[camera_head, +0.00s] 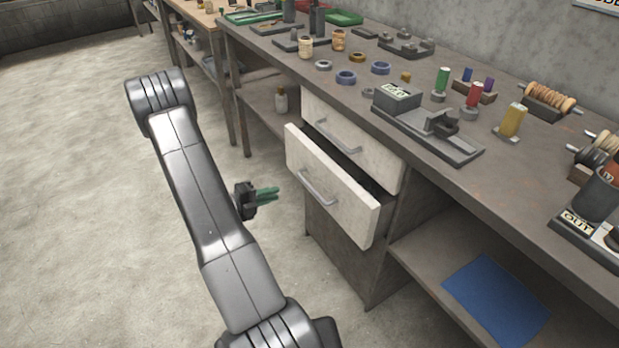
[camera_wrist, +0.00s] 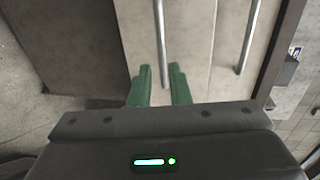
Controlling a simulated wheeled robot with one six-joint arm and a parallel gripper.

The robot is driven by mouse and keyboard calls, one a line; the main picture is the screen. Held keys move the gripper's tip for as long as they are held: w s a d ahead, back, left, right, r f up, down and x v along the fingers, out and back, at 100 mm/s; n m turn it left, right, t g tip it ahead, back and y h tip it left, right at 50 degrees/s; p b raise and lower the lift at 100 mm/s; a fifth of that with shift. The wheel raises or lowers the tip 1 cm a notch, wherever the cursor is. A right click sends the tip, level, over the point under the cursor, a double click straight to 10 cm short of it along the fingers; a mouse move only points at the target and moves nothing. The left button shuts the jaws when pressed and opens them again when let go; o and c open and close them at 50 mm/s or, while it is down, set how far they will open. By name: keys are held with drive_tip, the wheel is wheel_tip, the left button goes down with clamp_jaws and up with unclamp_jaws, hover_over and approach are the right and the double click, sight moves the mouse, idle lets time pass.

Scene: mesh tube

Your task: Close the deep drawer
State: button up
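The deep drawer (camera_head: 330,190) is the lower of two pale drawers under the workbench. It is pulled out, with a dark gap showing behind its front. Its metal handle (camera_head: 318,188) is on the front and also shows in the wrist view (camera_wrist: 160,45). My gripper (camera_head: 266,194) is to the left of the drawer front, apart from it, its green fingers pointing towards it. The drawer's inside is mostly hidden.
The upper drawer (camera_head: 365,153) with its handle (camera_head: 338,137) sits above the deep drawer. The workbench top (camera_head: 300,85) carries spools, rings and fixtures. A blue sheet (camera_head: 497,300) lies on the lower shelf at right. The floor (camera_head: 80,200) at left is clear.

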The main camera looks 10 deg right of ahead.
sight(308, 184)
drive_tip(key=b+x, duration=0.1)
drive_tip(key=x, duration=1.2)
drive_tip(key=shift+s+d, duration=0.1)
drive_tip(key=shift+d, duration=0.25)
clamp_jaws()
